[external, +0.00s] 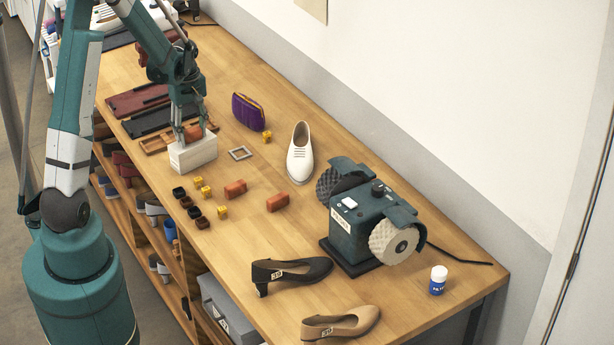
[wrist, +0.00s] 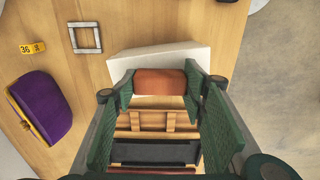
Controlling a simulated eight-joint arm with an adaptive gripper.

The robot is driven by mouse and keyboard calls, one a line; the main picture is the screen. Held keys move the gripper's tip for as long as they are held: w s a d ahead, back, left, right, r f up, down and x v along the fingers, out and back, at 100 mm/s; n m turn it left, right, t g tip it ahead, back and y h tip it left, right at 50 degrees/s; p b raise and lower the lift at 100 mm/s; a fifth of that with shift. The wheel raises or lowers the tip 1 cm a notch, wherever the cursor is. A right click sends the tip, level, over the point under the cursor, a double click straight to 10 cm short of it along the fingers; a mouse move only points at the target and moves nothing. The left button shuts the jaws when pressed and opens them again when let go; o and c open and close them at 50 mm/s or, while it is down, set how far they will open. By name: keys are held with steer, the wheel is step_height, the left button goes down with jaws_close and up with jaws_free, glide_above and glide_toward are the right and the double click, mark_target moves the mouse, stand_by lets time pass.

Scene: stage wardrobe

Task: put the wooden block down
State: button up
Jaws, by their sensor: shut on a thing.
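My gripper (external: 190,135) is shut on a reddish-brown wooden block (wrist: 160,82), with a green finger on each side of it in the wrist view. The block also shows in the external view (external: 193,133), low over the table by the white box (external: 193,155). In the wrist view the white box (wrist: 160,57) lies just past the block and partly behind it. I cannot tell whether the block touches the box. Two similar reddish-brown blocks, one (external: 235,189) nearer the box and one (external: 277,203) further right, lie on the table.
A wooden tray (external: 155,143) and dark boards (external: 140,100) lie behind the box. A metal square frame (external: 240,153), purple purse (external: 248,111), white shoe (external: 300,153) and several small cubes (external: 222,212) are nearby. A grinding machine (external: 362,222) stands right.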

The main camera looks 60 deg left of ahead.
mark_target(191, 131)
steer(key=o, duration=0.8)
steer(key=shift+r, duration=0.1)
steer(key=shift+r, duration=6)
